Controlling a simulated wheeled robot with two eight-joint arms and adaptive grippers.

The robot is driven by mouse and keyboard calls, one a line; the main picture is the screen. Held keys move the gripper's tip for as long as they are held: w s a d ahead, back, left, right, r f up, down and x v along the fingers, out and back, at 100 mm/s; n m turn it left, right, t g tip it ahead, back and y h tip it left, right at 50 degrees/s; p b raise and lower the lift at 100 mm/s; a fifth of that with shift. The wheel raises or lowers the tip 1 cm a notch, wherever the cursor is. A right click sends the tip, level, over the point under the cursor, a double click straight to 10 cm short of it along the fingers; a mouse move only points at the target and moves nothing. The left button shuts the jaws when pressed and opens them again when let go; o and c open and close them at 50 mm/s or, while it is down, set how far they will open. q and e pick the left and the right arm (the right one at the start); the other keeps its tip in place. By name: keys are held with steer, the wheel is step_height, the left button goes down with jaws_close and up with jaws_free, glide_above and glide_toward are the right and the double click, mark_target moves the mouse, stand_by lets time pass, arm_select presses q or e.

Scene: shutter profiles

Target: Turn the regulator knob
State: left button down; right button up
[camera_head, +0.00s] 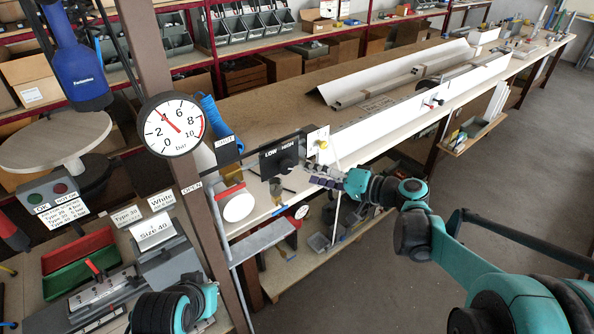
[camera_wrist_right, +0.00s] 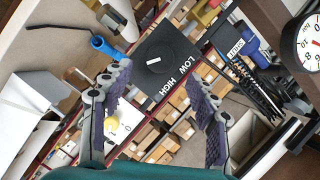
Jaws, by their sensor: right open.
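The regulator knob (camera_wrist_right: 154,62) is a round black dial with a white mark, set on a black plate (camera_wrist_right: 168,52) lettered LOW and HIGH. In the head view the black plate (camera_head: 270,164) stands upright at the near end of the workbench. My right gripper (camera_head: 316,172) is just to the right of the plate. In the right wrist view my right gripper (camera_wrist_right: 164,88) is open and empty, its two ridged fingers on either side of the area below the knob; no contact shows. My left gripper is out of view.
A pressure gauge (camera_head: 173,124) hangs on a brown post left of the plate. A white panel with a yellow knob (camera_head: 323,145) is just right of it. The long bench (camera_head: 262,110) carries profiles; the floor at right is clear.

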steer(key=v, duration=0.5)
steer(key=shift+a, duration=0.1)
steer(key=s+f+g+h+b, duration=0.2)
steer(key=s+f+h+b, duration=0.3)
steer(key=s+f, duration=0.7)
steer(key=s+d+f+n+h+b, duration=0.1)
steer(key=s+d+f+h, duration=0.6)
steer(key=s+h, duration=0.1)
steer(key=shift+s+d+f+b, duration=0.25)
steer(key=shift+s+b, duration=0.15)
steer(key=shift+s, duration=0.25)
